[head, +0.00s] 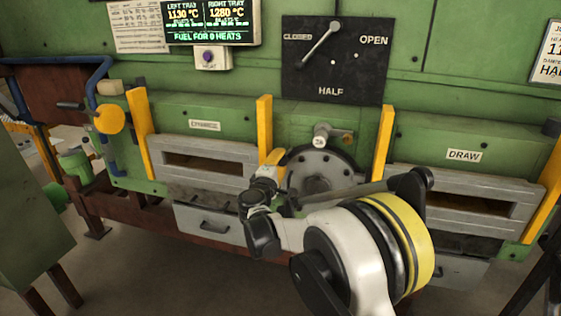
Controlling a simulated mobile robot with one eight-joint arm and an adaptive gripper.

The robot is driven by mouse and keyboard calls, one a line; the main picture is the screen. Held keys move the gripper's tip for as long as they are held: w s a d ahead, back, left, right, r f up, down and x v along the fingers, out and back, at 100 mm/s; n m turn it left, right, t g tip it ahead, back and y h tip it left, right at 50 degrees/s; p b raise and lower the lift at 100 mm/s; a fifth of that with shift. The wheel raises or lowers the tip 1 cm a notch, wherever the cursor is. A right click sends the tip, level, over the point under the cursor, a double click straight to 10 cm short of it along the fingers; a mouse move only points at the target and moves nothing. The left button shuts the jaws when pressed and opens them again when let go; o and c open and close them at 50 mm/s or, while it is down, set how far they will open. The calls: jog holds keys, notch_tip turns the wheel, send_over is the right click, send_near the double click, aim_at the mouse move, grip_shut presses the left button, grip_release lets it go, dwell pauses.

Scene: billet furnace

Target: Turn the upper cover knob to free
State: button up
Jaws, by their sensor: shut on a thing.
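The upper cover knob (322,132) is a short grey knob with a pale marked face. It stands above the round bolted cover (300,172) on the green furnace front, with a small rusty-orange mark to its right. My gripper (263,192) is at the left lower side of the cover, apart from the knob and below it to the left. It is shut, seemingly on the left end of a grey bar (350,191) with a dark right end; the contact is too small to see clearly. My arm and the bar hide the lower part of the cover.
A black dial plate (331,92) with a pointer, marked OPEN and HALF, is above the cover. Yellow posts (143,128) and slotted grey doors (205,158) flank it. A display (211,20) hangs upper left. A green box (28,215) stands at left.

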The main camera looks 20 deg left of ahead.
jog(key=shift+r, duration=0.1)
dwell(0.4)
jog(key=o, duration=0.9)
jog(key=s, duration=1.2)
jog(key=shift+w+d, duration=0.1)
